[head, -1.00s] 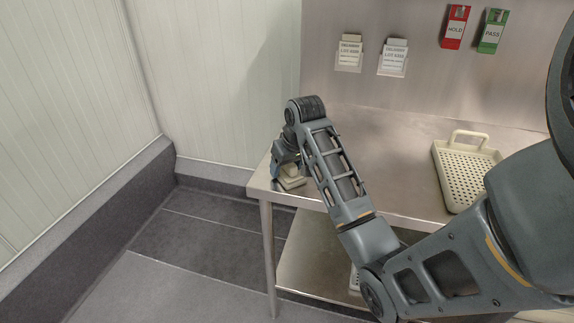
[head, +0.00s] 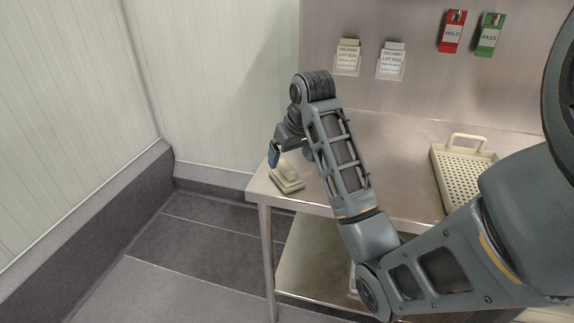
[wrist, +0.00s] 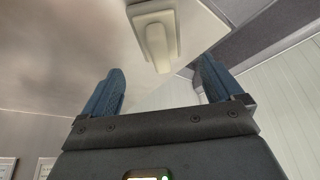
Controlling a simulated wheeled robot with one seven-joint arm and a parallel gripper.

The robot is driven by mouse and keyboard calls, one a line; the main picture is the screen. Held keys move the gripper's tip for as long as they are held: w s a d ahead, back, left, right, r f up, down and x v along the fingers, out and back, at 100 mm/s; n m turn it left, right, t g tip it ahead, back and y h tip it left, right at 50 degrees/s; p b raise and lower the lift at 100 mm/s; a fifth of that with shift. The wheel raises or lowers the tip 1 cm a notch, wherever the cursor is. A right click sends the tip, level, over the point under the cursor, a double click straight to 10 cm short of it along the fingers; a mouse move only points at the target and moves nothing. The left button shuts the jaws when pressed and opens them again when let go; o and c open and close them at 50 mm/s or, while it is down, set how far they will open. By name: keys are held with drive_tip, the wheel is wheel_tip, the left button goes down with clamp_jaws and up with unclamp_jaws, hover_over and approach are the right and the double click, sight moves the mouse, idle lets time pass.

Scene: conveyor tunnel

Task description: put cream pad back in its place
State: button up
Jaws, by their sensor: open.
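The cream pad (head: 287,180) lies on the left end of the steel table, near its front corner. It has a flat base with a raised grip on top. My gripper (head: 289,153) is above the pad and apart from it, with its blue fingers spread. In the wrist view the pad (wrist: 155,30) shows beyond the fingertips, and nothing is between the fingers of my gripper (wrist: 160,85).
The steel table (head: 400,145) is bare between the pad and a cream perforated tray (head: 440,180) at the right. Two white label cards (head: 347,58) and red (head: 452,32) and green (head: 488,35) tags hang on the back panel. A lower shelf (head: 310,258) lies beneath.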

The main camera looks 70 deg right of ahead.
drive_tip(key=p+v, duration=0.2)
drive_tip(key=v, duration=0.3)
drive_tip(key=w+a+f+n+t, duration=0.1)
drive_tip(key=w+a+f+t, duration=0.15)
drive_tip(key=a+f, duration=0.45)
drive_tip(key=w+a+f+n+t, duration=0.1)
drive_tip(key=w+a+f+t, duration=0.15)
drive_tip(key=a, duration=0.85)
drive_tip(key=s+a+f+n+t, duration=0.1)
drive_tip(key=s+a, duration=0.2)
drive_tip(key=a, duration=0.3)
drive_tip(key=s+a+f+t, duration=0.1)
drive_tip(key=s+a+f, duration=0.15)
drive_tip(key=a, duration=0.35)
drive_tip(key=s+a+r+n+t+y, duration=0.1)
drive_tip(key=s+a+r+n+t, duration=0.1)
drive_tip(key=s+r, duration=0.3)
drive_tip(key=s+a+r+n+t+y, duration=0.2)
drive_tip(key=s+a+r, duration=0.3)
drive_tip(key=s, duration=0.8)
drive_tip(key=shift+s+r+n, duration=0.4)
drive_tip(key=shift+r+n, duration=0.2)
drive_tip(key=shift+r, duration=0.25)
drive_tip(key=shift+c, duration=0.2)
